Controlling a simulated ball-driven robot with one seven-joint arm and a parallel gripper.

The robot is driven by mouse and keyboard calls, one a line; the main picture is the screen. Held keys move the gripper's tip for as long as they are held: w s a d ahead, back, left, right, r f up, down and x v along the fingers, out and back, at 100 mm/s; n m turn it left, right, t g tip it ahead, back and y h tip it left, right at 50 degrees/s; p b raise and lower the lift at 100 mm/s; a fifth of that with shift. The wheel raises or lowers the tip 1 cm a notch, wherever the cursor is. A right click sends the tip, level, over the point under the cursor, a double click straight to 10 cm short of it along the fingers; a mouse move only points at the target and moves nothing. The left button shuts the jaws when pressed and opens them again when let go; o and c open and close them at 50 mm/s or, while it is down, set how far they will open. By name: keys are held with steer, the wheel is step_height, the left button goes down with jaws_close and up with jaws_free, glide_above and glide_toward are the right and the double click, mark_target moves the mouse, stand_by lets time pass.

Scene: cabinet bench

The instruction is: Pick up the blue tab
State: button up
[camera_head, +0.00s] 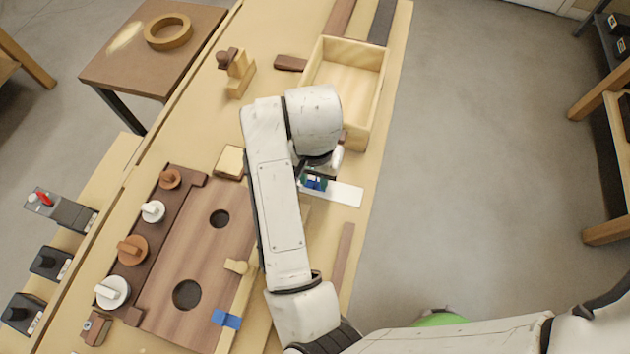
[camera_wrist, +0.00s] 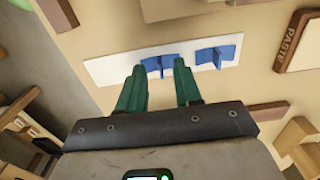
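A white strip (camera_wrist: 105,70) lies on the bench with two upright blue tabs on it. One blue tab (camera_wrist: 158,66) shows between the fingertips of my gripper (camera_wrist: 159,76) in the wrist view. The other blue tab (camera_wrist: 215,55) stands to its right. My gripper is open, with its green fingers apart on either side of the nearer tab; whether they touch it I cannot tell. In the head view my gripper (camera_head: 316,178) is over the white strip (camera_head: 345,194), largely hidden by my arm. Another blue piece (camera_head: 226,319) lies by the wooden board.
An open wooden box (camera_head: 365,110) stands beyond my arm. A board with round holes (camera_head: 200,250) and a rack of knobs (camera_head: 152,212) are at left. A block marked PASTE (camera_wrist: 300,42) lies right in the wrist view. The bench's right edge is close to the strip.

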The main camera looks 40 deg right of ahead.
steer(key=shift+f, duration=0.95)
jaws_close()
